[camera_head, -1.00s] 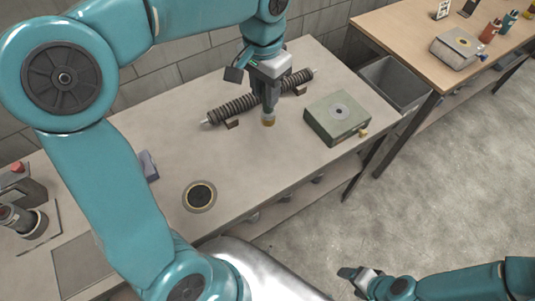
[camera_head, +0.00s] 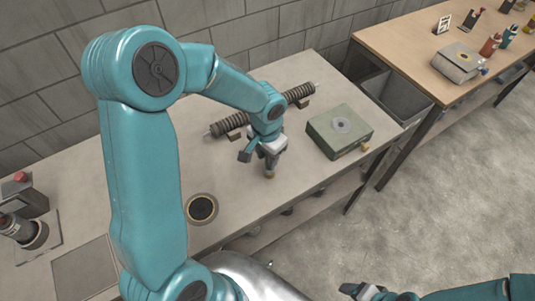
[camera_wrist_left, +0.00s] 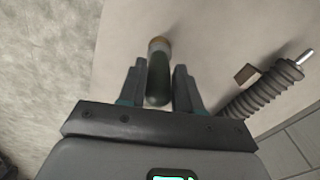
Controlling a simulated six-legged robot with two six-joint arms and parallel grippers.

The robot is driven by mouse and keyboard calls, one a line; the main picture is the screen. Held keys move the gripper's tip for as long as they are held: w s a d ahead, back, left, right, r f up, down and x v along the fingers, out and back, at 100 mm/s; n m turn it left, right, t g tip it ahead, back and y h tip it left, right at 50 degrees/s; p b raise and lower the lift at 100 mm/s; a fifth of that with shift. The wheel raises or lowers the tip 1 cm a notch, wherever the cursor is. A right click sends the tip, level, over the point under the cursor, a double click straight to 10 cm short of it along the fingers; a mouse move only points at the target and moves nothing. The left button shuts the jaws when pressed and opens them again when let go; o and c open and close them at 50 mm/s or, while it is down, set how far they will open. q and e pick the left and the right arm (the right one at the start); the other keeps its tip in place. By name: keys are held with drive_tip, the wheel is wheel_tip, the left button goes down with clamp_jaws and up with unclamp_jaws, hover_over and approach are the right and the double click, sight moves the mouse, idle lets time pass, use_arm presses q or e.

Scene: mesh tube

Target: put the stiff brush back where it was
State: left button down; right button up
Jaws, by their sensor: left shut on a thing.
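The stiff brush is in my left gripper. In the left wrist view its dark green handle (camera_wrist_left: 158,78) stands between the two fingers, with a tan end (camera_wrist_left: 159,44) pointing away. My left gripper (camera_head: 268,160) is shut on it; it also shows in the left wrist view (camera_wrist_left: 160,92). In the head view only the brush's small tan tip (camera_head: 269,176) shows below the fingers, over the bench in front of the ribbed tube. I cannot tell if the tip touches the bench. My right gripper (camera_head: 352,290) is at the bottom edge; its jaws are unclear.
A dark ribbed tube (camera_head: 298,94) lies on brackets at the back of the bench (camera_head: 180,150). A green box (camera_head: 322,134) with a grey disc sits right of the gripper. A black disc with a gold rim (camera_head: 201,208) lies front left. A grey bin (camera_head: 395,95) stands beyond.

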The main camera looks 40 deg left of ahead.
sight(266, 170)
use_arm(q)
drive_tip(key=shift+f, duration=0.15)
drive_tip(key=shift+s+a, duration=0.1)
drive_tip(key=shift+f+b, duration=0.2)
drive_tip(key=shift+b, duration=0.1)
drive_tip(key=c, duration=0.8)
unclamp_jaws()
drive_tip(key=shift+r, duration=0.1)
drive_tip(key=shift+r+p, duration=0.3)
drive_tip(key=shift+r, duration=0.2)
wheel_tip(266, 170, up, 11)
drive_tip(key=shift+f, duration=0.1)
drive_tip(key=shift+s+r, duration=0.15)
drive_tip(key=shift+r, duration=0.15)
